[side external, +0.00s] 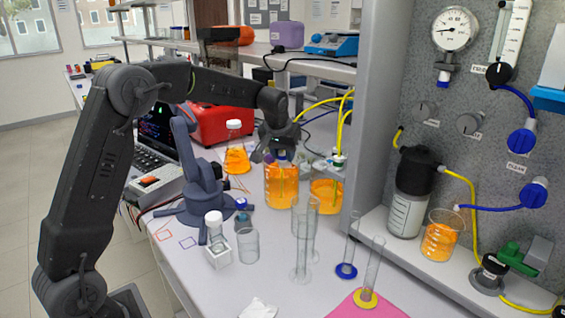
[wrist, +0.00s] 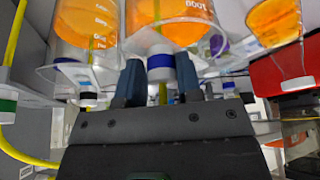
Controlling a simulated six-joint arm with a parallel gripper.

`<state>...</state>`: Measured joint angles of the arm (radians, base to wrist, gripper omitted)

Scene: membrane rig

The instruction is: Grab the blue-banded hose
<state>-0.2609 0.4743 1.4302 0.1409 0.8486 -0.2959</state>
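The blue-banded hose end (wrist: 160,64), a white cap with a dark blue band, shows in the wrist view between the two dark fingers of my gripper (wrist: 160,78). A bit of yellow tube shows below it. The fingers stand close on both sides of the band; whether they press on it cannot be told. In the side view my gripper (side external: 281,152) points down over the large beaker of orange liquid (side external: 281,190), and a small blue and white spot shows at its fingertips. The hose is mostly hidden there.
A second orange beaker (side external: 326,196) stands close right, with yellow tubes (side external: 341,118) above. An orange flask (side external: 236,160) stands left. Clear cylinders (side external: 302,250) stand in front. The grey rig panel (side external: 465,120) bounds the right. A green-banded end (wrist: 8,105) shows in the wrist view.

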